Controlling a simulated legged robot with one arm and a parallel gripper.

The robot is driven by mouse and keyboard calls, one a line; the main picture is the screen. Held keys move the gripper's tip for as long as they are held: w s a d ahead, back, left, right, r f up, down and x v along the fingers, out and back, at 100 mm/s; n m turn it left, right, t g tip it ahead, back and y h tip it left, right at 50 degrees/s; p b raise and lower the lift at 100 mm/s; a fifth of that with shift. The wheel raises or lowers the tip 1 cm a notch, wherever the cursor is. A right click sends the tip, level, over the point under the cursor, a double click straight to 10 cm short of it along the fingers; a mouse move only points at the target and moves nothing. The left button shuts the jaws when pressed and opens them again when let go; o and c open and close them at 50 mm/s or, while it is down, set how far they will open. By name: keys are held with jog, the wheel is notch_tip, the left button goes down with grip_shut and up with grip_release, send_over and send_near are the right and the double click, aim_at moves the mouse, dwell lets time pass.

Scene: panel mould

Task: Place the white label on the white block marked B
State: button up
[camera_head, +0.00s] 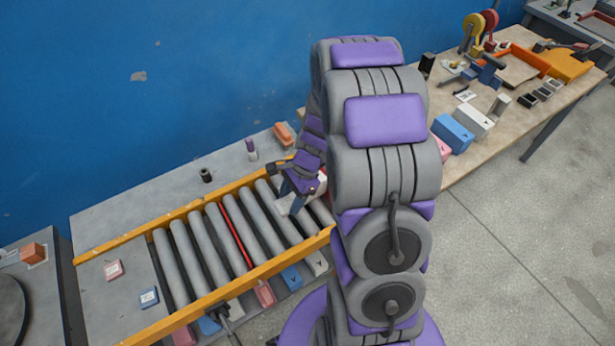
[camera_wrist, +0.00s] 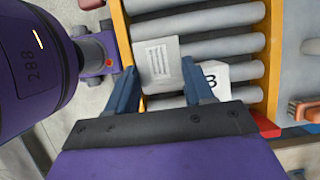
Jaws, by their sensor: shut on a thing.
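My gripper (camera_wrist: 162,75) has two blue fingers, shut on a flat pale label (camera_wrist: 157,60) with printed lines, which lies between the fingertips. The white block marked B (camera_wrist: 212,75) is right of the right finger in the wrist view, over the rollers. That finger and the gripper body hide part of it. The label is beside the block, apart from its top. In the head view my gripper (camera_head: 290,192) is low over the right end of the roller conveyor, and the label (camera_head: 288,207) shows just below it. My arm hides much of that area.
The roller conveyor (camera_head: 222,240) has yellow side rails (camera_head: 150,234). Coloured blocks stand along its front side. A workbench (camera_head: 545,105) with tools and blocks stands at right. A blue wall (camera_head: 150,80) is behind.

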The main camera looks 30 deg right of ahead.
jog(key=w+d, duration=0.2)
jog(key=w+d+b, duration=0.1)
jog(key=w+d, duration=0.1)
jog(key=w+d+f, duration=0.1)
jog(key=w+d, duration=0.1)
jog(key=shift+w+d+f+b, duration=0.1)
jog(key=shift+d+b, duration=0.15)
jog(key=shift+b, duration=0.1)
jog(key=d, duration=0.1)
jog(key=w+d, duration=0.1)
jog(key=d, duration=0.1)
jog(key=shift+w+d+f, duration=0.15)
jog(key=shift+w+d, duration=0.25)
jog(key=shift+d, duration=0.4)
jog(key=b+x, duration=0.1)
jog(key=x, duration=0.2)
jog(key=shift+a+f+b, duration=0.25)
jog(key=shift+b, duration=0.15)
jog(key=shift+a, duration=0.15)
jog(key=shift+d, duration=0.4)
jog(key=o, duration=1)
jog(key=shift+d+f, duration=0.15)
jog(key=shift+d, duration=0.1)
jog(key=shift+c, duration=0.2)
jog(key=shift+o, duration=0.3)
jog(key=shift+a, duration=0.4)
